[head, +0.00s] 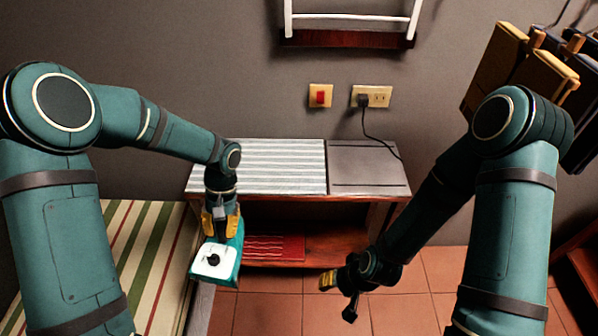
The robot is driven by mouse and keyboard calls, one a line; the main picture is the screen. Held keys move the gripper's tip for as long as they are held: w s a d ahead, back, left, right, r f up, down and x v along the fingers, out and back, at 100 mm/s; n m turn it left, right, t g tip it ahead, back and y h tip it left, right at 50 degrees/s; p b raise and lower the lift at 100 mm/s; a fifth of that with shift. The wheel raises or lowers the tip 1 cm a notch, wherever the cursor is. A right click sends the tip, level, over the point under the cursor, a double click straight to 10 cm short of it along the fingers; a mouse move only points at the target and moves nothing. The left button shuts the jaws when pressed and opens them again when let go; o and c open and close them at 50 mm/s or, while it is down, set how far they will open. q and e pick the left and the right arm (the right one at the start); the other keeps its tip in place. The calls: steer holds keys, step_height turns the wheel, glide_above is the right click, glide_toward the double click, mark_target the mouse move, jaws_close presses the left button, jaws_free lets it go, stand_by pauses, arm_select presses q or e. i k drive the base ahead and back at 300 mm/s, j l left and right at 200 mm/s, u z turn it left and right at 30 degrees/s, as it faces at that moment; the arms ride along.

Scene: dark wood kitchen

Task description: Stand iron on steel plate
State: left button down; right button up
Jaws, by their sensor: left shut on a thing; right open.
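The iron (228,262) is teal with a white face and a black round part, in the head view left of centre. My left gripper (220,224) is shut on it and holds it in front of the shelf unit, at the edge of the striped surface. The steel plate (368,163) is a flat grey panel on the right end of the unit's top; it is bare. My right gripper (335,281) is open and empty, low in front of the unit's right side. The iron's soleplate cannot be made out.
A grey-and-white striped pad (265,165) covers the unit's top left of the plate. A black cord (375,137) runs from the wall socket (372,96) to the plate's right back edge. A red item (275,247) lies on the lower shelf. A striped surface (150,250) stands left.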

mark_target(366, 166)
steer(key=k+l+z, duration=0.15)
steer(key=l, duration=0.35)
steer(key=k+l+z, duration=0.15)
steer(key=l, duration=0.35)
steer(key=l+z, duration=0.15)
steer(key=l, duration=0.35)
steer(key=i+l, duration=0.1)
steer(key=i, duration=0.4)
steer(key=i+l, duration=0.1)
steer(key=i, duration=0.4)
steer(key=k+z, duration=0.05)
